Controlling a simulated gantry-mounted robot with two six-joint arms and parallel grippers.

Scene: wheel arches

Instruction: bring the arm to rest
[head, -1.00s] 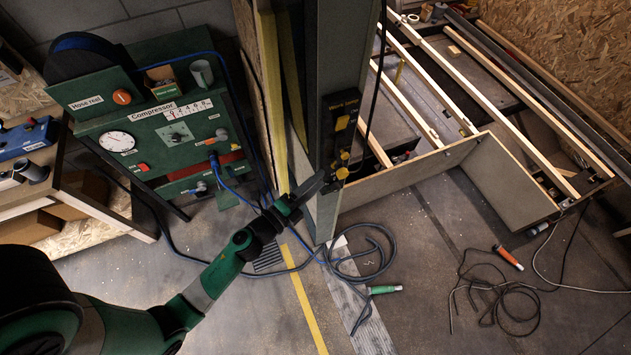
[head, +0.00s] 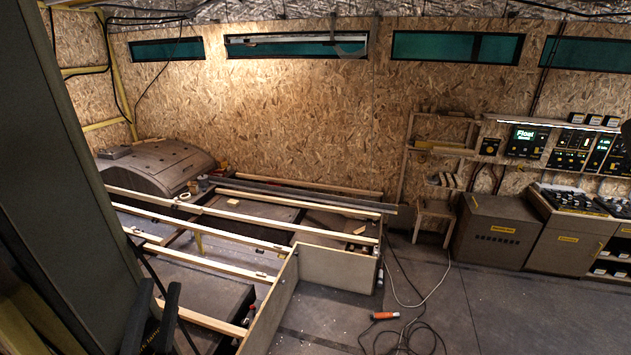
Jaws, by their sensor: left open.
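My left gripper (head: 153,310) shows at the lower left edge of the head view as two dark, upright fingers. They stand apart with nothing seen between them, in front of the timber frame and just right of a large grey post (head: 62,170). The rest of the left arm is hidden or out of the picture. My right gripper is not in view.
The low timber frame (head: 250,217) with board sides fills the middle left. A grey wheel-arch shape (head: 160,168) stands behind it. An orange-ended tool (head: 384,315) and loose cables lie on the floor.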

